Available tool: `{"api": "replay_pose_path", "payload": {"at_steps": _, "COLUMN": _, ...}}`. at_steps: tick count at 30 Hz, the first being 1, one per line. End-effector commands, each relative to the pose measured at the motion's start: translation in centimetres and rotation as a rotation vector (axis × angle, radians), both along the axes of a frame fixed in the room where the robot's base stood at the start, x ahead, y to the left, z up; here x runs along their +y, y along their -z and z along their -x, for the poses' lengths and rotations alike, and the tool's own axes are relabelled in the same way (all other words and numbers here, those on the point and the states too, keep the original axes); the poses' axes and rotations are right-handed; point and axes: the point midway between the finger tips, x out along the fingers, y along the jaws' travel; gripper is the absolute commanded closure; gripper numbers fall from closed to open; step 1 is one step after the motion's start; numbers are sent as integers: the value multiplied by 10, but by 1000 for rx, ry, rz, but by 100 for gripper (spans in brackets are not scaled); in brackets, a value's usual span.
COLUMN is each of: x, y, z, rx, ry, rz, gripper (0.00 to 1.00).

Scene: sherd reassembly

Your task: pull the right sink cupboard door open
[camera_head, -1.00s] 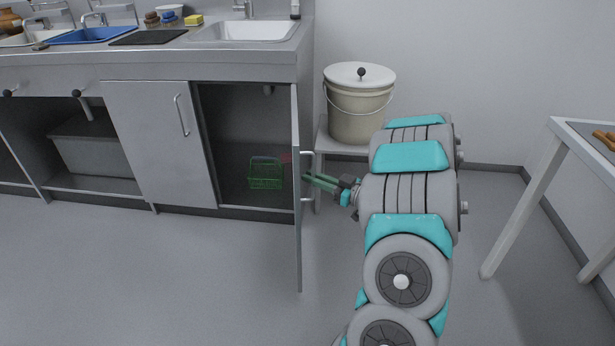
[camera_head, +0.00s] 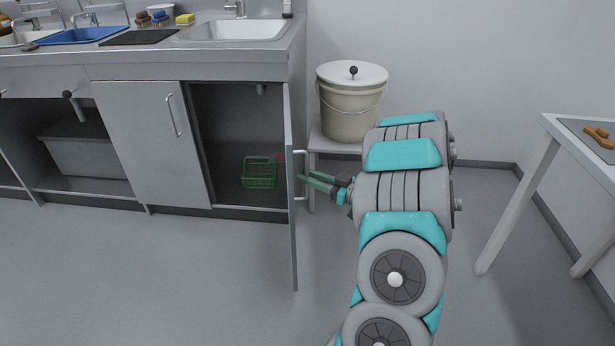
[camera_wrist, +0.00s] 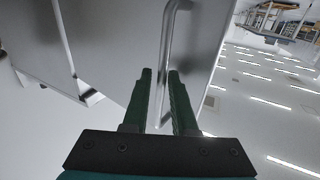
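The right sink cupboard door (camera_head: 290,190) stands wide open, seen almost edge-on in the head view, swung out towards me. Its bar handle (camera_head: 304,174) is on the right-hand face. My gripper (camera_head: 308,180) is at this handle, with its green fingers pointing left. In the wrist view, the handle (camera_wrist: 175,25) runs down between the two fingertips of my gripper (camera_wrist: 160,75). The fingers are a small gap apart; whether both press on the bar is unclear. The cupboard interior (camera_head: 225,130) is exposed.
A green basket (camera_head: 259,173) sits inside the cupboard. The left cupboard door (camera_head: 150,140) is closed. A lidded bucket (camera_head: 350,105) on a low stand (camera_head: 318,140) is behind my gripper. A table (camera_head: 550,135) stands at right. The floor in front is clear.

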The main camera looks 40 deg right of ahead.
Motion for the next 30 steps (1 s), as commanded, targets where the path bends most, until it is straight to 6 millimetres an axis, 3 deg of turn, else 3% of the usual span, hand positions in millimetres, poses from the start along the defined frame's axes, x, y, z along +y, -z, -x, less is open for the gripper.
{"api": "replay_pose_path", "payload": {"at_steps": 15, "x": -22, "y": 1, "z": 61, "rx": 1, "ry": 3, "rz": 1, "gripper": 74}}
{"api": "replay_pose_path", "payload": {"at_steps": 30, "x": -23, "y": 0, "z": 68, "rx": 0, "ry": 1, "rz": 0, "gripper": 74}}
